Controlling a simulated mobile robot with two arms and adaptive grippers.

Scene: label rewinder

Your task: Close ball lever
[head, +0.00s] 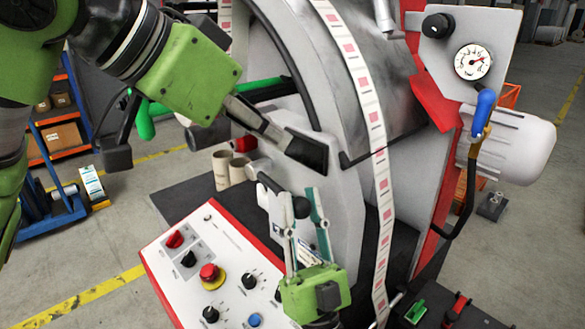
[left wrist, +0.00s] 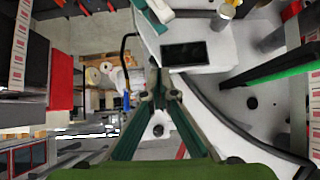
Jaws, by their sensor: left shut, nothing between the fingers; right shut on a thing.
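A short black lever with a round black ball knob (head: 300,207) projects from the machine's front, low in the middle of the head view. My right gripper (head: 302,212) comes up from below with one finger on each side of the lever's ball end and is shut on it. The fingers partly hide the lever. My left gripper (head: 312,153) is shut and empty, above the lever and in front of the machine's pale side plate. Its teal fingers meet at their tips in the left wrist view (left wrist: 160,92).
A label strip (head: 376,130) runs down the machine right of both grippers. A control panel (head: 235,245) with knobs and a red button lies at lower left. Cardboard cores (head: 222,168) stand behind it. A blue-handled lever (head: 484,108) hangs beside the gauge (head: 473,62).

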